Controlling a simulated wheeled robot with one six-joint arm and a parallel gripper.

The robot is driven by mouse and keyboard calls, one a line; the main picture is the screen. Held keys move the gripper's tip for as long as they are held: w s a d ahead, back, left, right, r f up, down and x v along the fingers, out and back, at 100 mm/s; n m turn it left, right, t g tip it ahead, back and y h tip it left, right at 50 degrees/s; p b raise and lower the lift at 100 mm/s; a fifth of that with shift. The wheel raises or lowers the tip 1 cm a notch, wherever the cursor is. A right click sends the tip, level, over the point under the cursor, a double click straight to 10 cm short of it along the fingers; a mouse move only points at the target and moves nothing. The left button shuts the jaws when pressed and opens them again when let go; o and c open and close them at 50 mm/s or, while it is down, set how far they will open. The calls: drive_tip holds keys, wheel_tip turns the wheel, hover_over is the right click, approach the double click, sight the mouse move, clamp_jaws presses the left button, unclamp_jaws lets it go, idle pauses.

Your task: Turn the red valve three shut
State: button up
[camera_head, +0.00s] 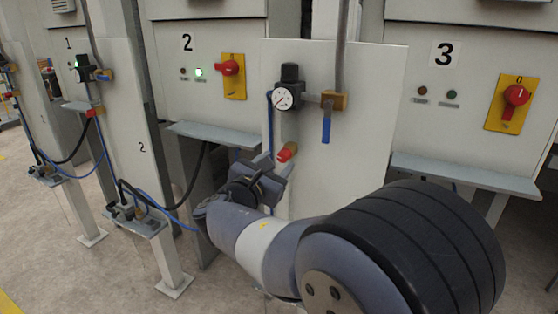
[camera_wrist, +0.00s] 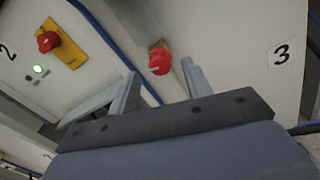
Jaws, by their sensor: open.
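The red valve (camera_head: 287,152) is a small red knob on a brass fitting, on the front of the pale panel below the pressure gauge. It also shows in the wrist view (camera_wrist: 160,62), where the panel carries a small label 3 (camera_wrist: 283,52). My gripper (camera_head: 272,166) is just below and left of the knob in the head view. In the wrist view my gripper (camera_wrist: 160,88) has its two fingers apart, and the knob appears ahead of the gap between them. The knob is not gripped. I cannot tell the exact distance.
Above the valve are a pressure gauge (camera_head: 286,97) and a blue lever (camera_head: 327,128) on a brass fitting. Red switches on yellow plates sit at station 2 (camera_head: 229,68) and station 3 (camera_head: 516,95). A grey shelf (camera_head: 465,174) juts out at right. Blue hoses hang left.

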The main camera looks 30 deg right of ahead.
drive_tip(key=v, duration=0.8)
drive_tip(key=shift+s+a+p, duration=0.1)
drive_tip(key=shift+p, duration=0.25)
